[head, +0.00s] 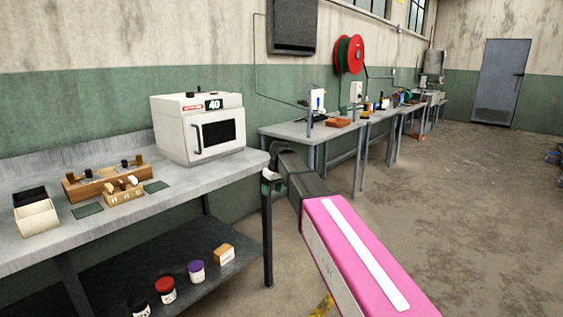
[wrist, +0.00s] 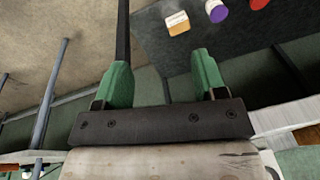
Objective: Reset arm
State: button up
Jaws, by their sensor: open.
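My arm with its pink link reaches forward from the lower right in the head view. My gripper (head: 270,182) is beside the right front corner of the workbench (head: 230,167); its fingers are small and partly hidden there. In the wrist view my gripper (wrist: 162,75) shows two green fingers spread wide apart with nothing between them. That view looks turned over, with the lower shelf (wrist: 215,50) at its top.
A wooden rack (head: 103,178) and a cream bin (head: 36,217) are further left. Jars (head: 166,290) and a small box (head: 224,254) sit on the shelf below.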

jog(key=s+d+f+m+h, duration=0.2)
jog(key=s+d+f+m, duration=0.6)
jog(key=s+d+f, duration=1.5)
jog(key=shift+s+g, duration=0.3)
jog(key=shift+s, duration=0.95)
jog(key=shift+f, duration=0.1)
